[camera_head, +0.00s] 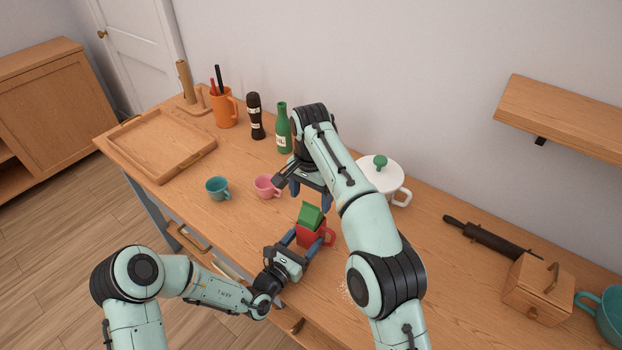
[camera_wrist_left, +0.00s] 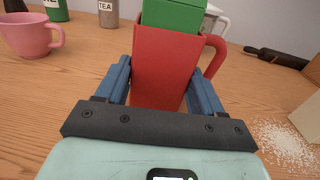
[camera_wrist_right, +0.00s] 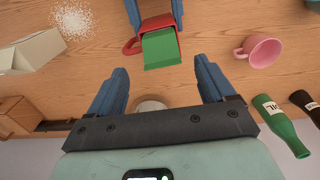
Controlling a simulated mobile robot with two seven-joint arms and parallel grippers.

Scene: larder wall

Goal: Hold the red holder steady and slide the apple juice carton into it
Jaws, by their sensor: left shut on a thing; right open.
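The red holder (camera_head: 306,238), a mug-like box with a side handle, stands on the table and also shows in the left wrist view (camera_wrist_left: 165,65). The green apple juice carton (camera_head: 311,215) sits in its mouth, upper part standing out above the rim; it shows in the left wrist view (camera_wrist_left: 175,14) and the right wrist view (camera_wrist_right: 160,48). How deep it sits is hidden. My left gripper (camera_wrist_left: 162,80) is shut on the holder, one finger on each side. My right gripper (camera_head: 310,197) is open and empty, above and beyond the carton, apart from it.
A pink cup (camera_head: 266,186) and teal cup (camera_head: 218,188) stand left of the holder. A green bottle (camera_head: 283,130), dark bottle (camera_head: 255,117) and white lidded pot (camera_head: 380,176) stand behind. A rolling pin (camera_head: 487,236) and wooden box (camera_head: 535,290) lie right. White powder (camera_wrist_left: 285,140) is spilled nearby.

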